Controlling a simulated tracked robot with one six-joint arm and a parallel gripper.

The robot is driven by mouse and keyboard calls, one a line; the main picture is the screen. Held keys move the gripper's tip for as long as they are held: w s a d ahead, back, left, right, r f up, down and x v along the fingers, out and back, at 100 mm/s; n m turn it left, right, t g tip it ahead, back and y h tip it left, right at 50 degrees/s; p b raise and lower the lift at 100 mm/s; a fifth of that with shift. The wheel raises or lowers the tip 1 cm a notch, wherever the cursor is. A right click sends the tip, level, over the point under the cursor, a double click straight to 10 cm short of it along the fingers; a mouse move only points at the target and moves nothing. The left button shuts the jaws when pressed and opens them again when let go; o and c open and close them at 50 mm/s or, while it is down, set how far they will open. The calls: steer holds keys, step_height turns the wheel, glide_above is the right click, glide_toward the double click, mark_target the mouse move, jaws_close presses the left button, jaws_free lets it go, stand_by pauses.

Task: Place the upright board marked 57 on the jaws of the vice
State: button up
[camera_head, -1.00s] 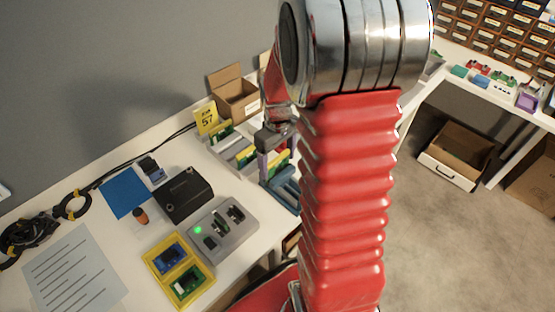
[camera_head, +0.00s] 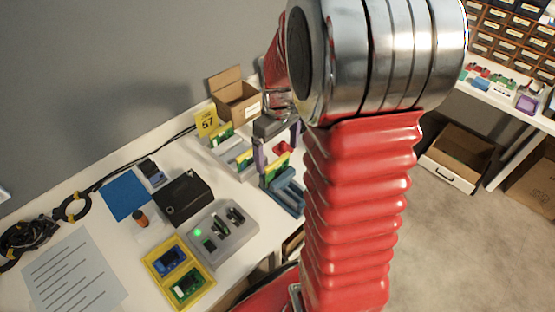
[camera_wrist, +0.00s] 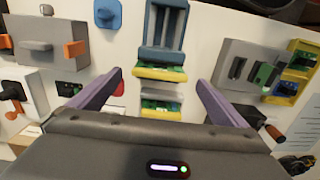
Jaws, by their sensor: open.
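A green board with a yellow edge (camera_head: 277,166) stands upright at the far end of the blue vice (camera_head: 288,194). In the wrist view this board (camera_wrist: 160,74) lies across the end of the vice (camera_wrist: 164,35), seemingly on its jaws; exact contact is unclear. No number is readable on it. A yellow sign marked 57 (camera_head: 206,121) stands at the back, beside a grey rack (camera_head: 217,154) holding similar boards. My gripper (camera_head: 278,160) is open above the board's end of the vice. Its purple fingers (camera_wrist: 157,80) are apart, with nothing gripped between them.
An open carton (camera_head: 236,103) stands behind the rack. A grey slotted unit (camera_head: 221,230) and a yellow tray (camera_head: 160,263) lie left of the vice.

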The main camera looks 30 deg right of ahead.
step_height(320, 180, up, 7)
stand_by(0.3)
steer(key=shift+r, duration=0.1)
stand_by(0.4)
steer(key=s+a+r+m+t, duration=0.1)
steer(key=s+a+r+t, duration=0.1)
steer(key=s+a+r, duration=0.2)
steer(key=s+a+r+m+t, duration=0.1)
steer(key=s+a+r+t, duration=0.2)
steer(key=s+a, duration=0.6)
steer(key=a+r, duration=0.2)
steer(key=a, duration=0.2)
steer(key=shift+s+a+t, duration=0.15)
steer(key=shift+s+t, duration=0.1)
steer(key=shift+t, duration=0.05)
steer(key=shift+r, duration=0.1)
steer(key=shift+c, duration=0.5)
stand_by(0.8)
